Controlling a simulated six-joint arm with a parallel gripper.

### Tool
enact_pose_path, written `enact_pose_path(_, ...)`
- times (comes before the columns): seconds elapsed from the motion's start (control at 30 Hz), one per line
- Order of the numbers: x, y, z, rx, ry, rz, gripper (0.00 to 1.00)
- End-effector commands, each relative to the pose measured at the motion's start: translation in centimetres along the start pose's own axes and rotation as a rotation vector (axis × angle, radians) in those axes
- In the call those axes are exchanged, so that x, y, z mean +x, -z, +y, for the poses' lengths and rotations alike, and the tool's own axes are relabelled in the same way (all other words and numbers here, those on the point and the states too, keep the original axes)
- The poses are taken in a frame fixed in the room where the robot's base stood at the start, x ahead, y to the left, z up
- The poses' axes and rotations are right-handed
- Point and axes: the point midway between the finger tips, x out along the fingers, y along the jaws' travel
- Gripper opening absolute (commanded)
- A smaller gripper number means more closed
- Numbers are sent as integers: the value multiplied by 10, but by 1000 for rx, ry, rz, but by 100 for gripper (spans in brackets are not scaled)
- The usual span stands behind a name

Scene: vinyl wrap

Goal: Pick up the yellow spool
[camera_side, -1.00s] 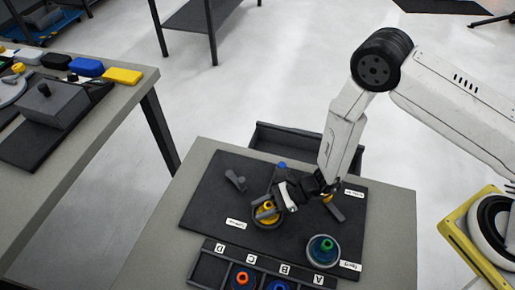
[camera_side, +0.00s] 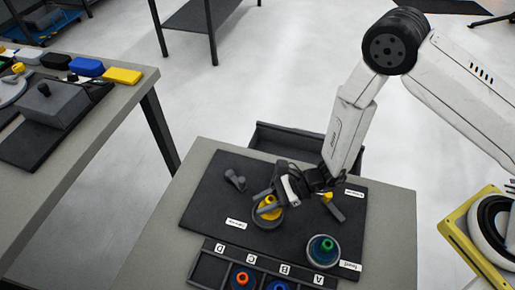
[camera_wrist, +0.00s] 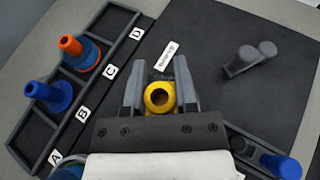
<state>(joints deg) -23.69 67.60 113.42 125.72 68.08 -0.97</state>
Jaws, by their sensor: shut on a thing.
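The yellow spool (camera_side: 270,207) is at the middle of the dark mat, at a round dark dish (camera_side: 268,222). In the wrist view the yellow spool (camera_wrist: 158,97) stands between the two grey fingers, its round hole facing the camera. My gripper (camera_side: 268,203) is shut on it, and the fingers also show in the wrist view (camera_wrist: 158,85). The jaws and wrist partly cover the spool in the side view. I cannot tell whether its base is clear of the dish.
A rack (camera_side: 215,262) at the front holds orange (camera_side: 242,279) and blue spools. A green-topped spool (camera_side: 326,245) sits in a round dish at the right. A grey piece (camera_side: 235,179) lies at the back left of the mat (camera_side: 215,200). A blue-topped item (camera_wrist: 285,166) shows in the wrist view.

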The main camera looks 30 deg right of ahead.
Motion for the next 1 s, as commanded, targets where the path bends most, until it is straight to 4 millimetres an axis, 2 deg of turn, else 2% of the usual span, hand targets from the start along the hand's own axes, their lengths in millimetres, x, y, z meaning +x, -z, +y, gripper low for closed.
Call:
enact_pose_path(0.4, -52, -39, 33, 1, 1, 0, 0)
enact_pose_path(0.7, -93, -45, 68, 3, 1, 0, 0)
enact_pose_path(1.0, -119, -49, 90, 2, 1, 0, 0)
